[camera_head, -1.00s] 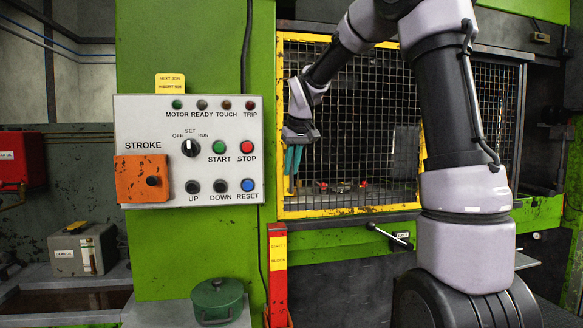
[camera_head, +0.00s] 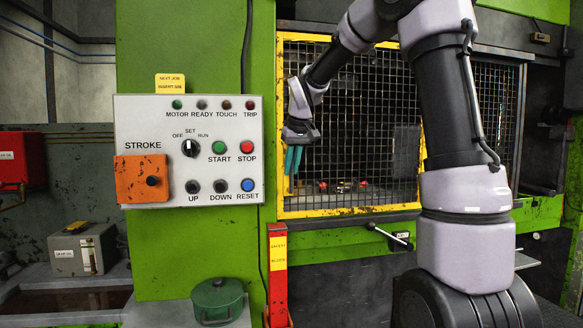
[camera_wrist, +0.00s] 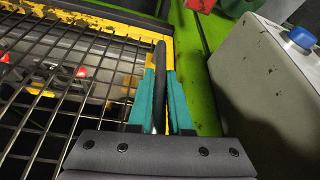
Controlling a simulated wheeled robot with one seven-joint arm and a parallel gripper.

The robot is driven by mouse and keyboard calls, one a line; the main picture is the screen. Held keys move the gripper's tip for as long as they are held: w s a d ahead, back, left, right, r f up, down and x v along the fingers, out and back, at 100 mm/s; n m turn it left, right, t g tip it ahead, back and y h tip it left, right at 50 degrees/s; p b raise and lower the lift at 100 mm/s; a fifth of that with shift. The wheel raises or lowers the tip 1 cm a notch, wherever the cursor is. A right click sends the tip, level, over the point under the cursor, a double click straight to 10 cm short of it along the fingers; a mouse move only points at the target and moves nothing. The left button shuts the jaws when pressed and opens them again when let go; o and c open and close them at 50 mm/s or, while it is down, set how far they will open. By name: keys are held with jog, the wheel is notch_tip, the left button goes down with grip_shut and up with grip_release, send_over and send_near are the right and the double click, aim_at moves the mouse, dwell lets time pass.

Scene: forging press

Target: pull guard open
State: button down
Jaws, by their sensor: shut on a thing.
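The guard is a black wire mesh in a yellow frame (camera_head: 350,212), standing across the press opening. In the wrist view its mesh (camera_wrist: 75,75) fills the left side, beside the yellow frame edge. A dark upright bar handle (camera_wrist: 160,75) runs along that edge. My gripper (camera_wrist: 160,100) has teal fingers on both sides of the handle and is shut on it. In the head view my gripper (camera_head: 293,160) is at the left edge of the guard, where the handle is mostly hidden by the fingers and wrist.
A control panel (camera_head: 230,120) with buttons stands close on the left; its box (camera_wrist: 265,90) is right of my gripper in the wrist view. A red safety block (camera_head: 278,270) stands below. A lever (camera_head: 390,236) sticks out under the guard. Small red-ended parts (camera_head: 342,186) show behind the mesh.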

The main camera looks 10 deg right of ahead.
jog(key=d, duration=4.2)
jog(key=shift+d, duration=0.3)
jog(key=shift+r, duration=0.1)
jog(key=c, duration=0.8)
grip_release()
jog(key=shift+c, duration=0.2)
jog(key=v, duration=1)
jog(key=shift+r, duration=0.35)
jog(key=shift+s, duration=0.15)
